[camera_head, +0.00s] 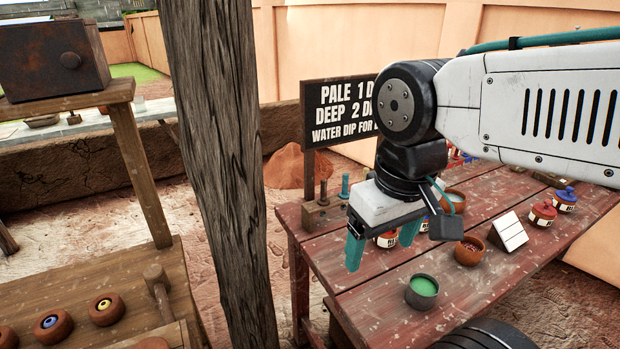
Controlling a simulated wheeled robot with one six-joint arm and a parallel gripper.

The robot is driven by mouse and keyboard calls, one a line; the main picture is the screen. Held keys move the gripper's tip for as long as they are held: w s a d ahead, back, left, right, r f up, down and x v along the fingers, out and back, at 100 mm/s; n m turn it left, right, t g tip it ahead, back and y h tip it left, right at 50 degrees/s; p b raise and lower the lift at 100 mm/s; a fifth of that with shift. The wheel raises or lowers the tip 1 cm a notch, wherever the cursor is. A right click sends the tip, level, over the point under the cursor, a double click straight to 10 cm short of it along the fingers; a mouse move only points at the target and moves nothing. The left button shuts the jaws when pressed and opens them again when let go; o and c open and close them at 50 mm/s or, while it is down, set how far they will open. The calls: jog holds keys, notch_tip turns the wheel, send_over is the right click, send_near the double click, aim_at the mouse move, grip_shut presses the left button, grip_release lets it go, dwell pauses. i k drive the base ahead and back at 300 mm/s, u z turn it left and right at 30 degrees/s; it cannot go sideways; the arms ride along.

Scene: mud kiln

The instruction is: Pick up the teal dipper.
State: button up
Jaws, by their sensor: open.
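The teal dipper (345,186) stands upright at the table's far left corner, by a small wooden rack (311,218). Only its upper part shows clearly; its lower end is hard to make out. A darker upright handle (323,191) stands just left of it. My gripper (381,252) hangs over the red table, in front and to the right of the teal dipper in the picture. Its two teal fingers point down, spread apart, with nothing held between them.
The red plank table (385,303) holds a bowl of green liquid (421,291), a brown bowl (468,251), a white card (508,231) and several labelled jars. A sign (341,108) stands behind the rack. A thick wooden post (222,170) rises left of the table.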

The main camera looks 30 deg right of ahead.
aim_at(344, 195)
jog(key=z, duration=0.55)
jog(key=k, duration=0.5)
jog(key=z, duration=2.3)
jog(key=k, duration=0.65)
jog(key=u, duration=1.35)
jog(key=i, duration=0.5)
